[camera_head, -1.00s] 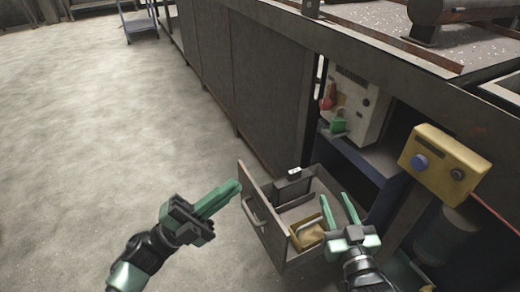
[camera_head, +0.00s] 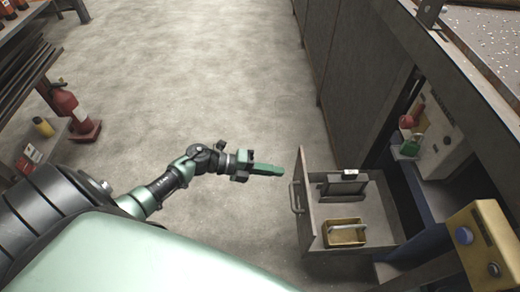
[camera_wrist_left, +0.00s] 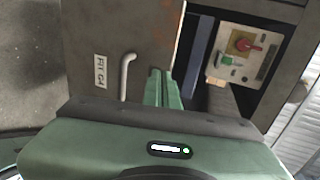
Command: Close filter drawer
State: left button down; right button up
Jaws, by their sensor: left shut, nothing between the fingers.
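The filter drawer (camera_head: 380,205) stands pulled out of the machine in the head view. Its grey front panel (camera_head: 304,205) faces left and carries a bar handle (camera_head: 294,197). My left gripper (camera_head: 280,170) is shut and empty. Its fingertips point at the front panel's far end, and a small gap seems to separate them. In the left wrist view my gripper's green fingers (camera_wrist_left: 160,88) show together, in front of a grey panel (camera_wrist_left: 150,40) with a light handle (camera_wrist_left: 125,75) and a label (camera_wrist_left: 101,72). My right gripper is not in view.
A dark box (camera_head: 343,187) and a yellow bin (camera_head: 345,233) sit inside the drawer. A yellow button box (camera_head: 480,243) is at the right. A red extinguisher (camera_head: 72,108) and shelving stand at the left. The floor (camera_head: 210,70) before the drawer is clear.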

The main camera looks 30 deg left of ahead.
aim_at(303, 172)
pick_arm(q)
jog(key=x, duration=0.2)
jog(key=r+x, duration=0.1)
jog(key=x, duration=0.1)
jog(key=shift+w+d+f, duration=0.1)
jog(key=shift+w+d, duration=0.05)
jog(key=shift+d, duration=0.1)
jog(key=shift+w+d, duration=0.35)
jog(key=shift+d, duration=0.15)
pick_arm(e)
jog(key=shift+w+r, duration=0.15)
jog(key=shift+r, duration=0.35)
